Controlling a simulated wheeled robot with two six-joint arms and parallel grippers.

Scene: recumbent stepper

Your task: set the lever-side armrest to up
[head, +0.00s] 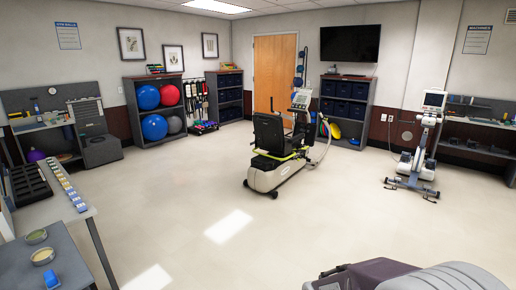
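The recumbent stepper (268,178) stands on the open floor in the middle of the head view, some distance away. Its black seat (268,134) is seen from behind and to one side, with a console (301,98) beyond it. A yellow-green bar (290,157) runs low beside the seat. The armrests and the lever are too small and dark to make out, so I cannot tell which side is the lever side or how its armrest stands. Neither of my grippers is in view.
Clear floor (185,210) lies between me and the stepper. A table (50,215) stands at the left. A grey and dark purple object (380,275) fills the bottom right. Another exercise machine (418,160) stands at the right; a ball rack (155,110) is at the back.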

